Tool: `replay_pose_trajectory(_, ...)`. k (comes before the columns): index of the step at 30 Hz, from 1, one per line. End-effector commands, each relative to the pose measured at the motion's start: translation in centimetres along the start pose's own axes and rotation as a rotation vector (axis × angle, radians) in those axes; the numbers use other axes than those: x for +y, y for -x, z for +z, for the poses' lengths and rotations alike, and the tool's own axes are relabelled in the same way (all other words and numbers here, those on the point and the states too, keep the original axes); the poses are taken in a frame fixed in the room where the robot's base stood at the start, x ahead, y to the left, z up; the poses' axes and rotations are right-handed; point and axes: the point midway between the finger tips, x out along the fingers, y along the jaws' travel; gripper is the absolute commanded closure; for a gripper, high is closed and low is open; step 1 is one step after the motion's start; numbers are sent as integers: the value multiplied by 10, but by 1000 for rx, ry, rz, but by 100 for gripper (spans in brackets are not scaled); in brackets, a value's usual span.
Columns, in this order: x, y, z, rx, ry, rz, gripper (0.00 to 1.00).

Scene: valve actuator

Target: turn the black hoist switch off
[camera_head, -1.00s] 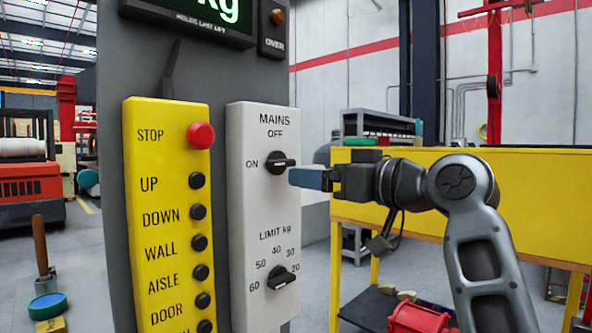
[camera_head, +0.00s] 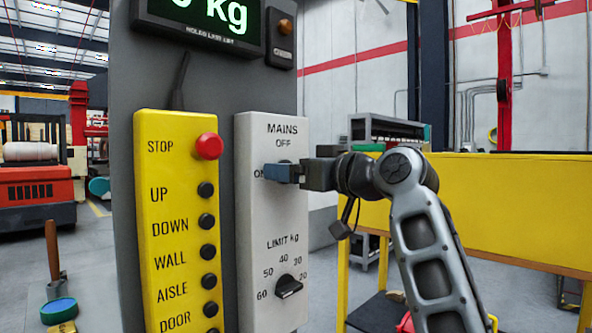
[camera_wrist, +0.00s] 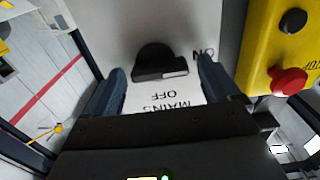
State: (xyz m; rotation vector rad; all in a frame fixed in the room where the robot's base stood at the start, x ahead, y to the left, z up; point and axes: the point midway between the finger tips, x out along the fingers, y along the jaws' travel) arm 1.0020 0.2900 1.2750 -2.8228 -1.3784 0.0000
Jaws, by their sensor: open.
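The black mains switch (camera_wrist: 160,62) is a round knob with a raised grip bar on the white panel (camera_head: 262,215). In the wrist view its bar lies crosswise, with a pale strip on the half toward the printed ON. OFF is printed below it there. My gripper (camera_wrist: 162,72) is open, with one finger on each side of the switch and visible gaps to it. In the head view my gripper (camera_head: 281,172) is in front of the switch and hides most of it. Contact cannot be told.
A yellow button panel (camera_head: 170,230) with a red STOP button (camera_head: 209,146) stands left of the white panel. A black limit knob (camera_head: 288,286) is below. A lit display (camera_head: 205,15) is above. A yellow bench (camera_head: 500,200) stands at right.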

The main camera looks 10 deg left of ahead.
Motion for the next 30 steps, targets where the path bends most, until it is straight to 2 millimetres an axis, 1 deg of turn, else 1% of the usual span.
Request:
replay_pose_trajectory(4,0,0,0,0,0,0,12)
replay_pose_trajectory(21,0,0,0,0,0,0,66)
replay_pose_trajectory(30,0,0,-1,-1,-36,0,67)
